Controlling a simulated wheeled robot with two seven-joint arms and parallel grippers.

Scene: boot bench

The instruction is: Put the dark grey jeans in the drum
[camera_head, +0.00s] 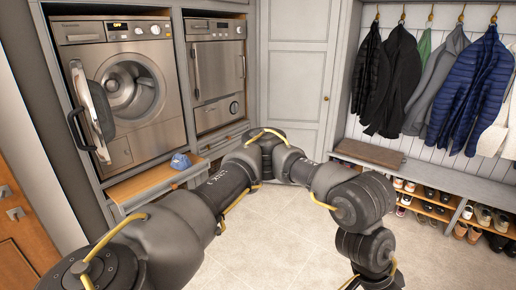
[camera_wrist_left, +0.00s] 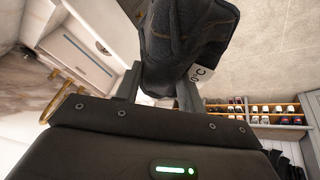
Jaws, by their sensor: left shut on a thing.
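The dark grey jeans (camera_wrist_left: 185,35), a folded dark bundle with tan stitching and a white tag, are held in my left gripper (camera_wrist_left: 158,88) in the left wrist view. The gripper's fingers are shut on its lower part. In the head view my left arm reaches across to the lower right and its gripper is below the picture edge, so the jeans do not show there. The drum (camera_head: 125,93) is in the steel washer (camera_head: 150,60) at upper left, with its round door (camera_head: 93,108) swung open to the left. My right gripper is in neither view.
A wooden pull-out shelf (camera_head: 140,184) under the washer has a small blue thing (camera_head: 180,161) near its right end. A second appliance (camera_head: 218,70) stands beside the washer. Coats (camera_head: 480,85) hang above a shoe bench (camera_head: 375,153) at right. The tiled floor between is clear.

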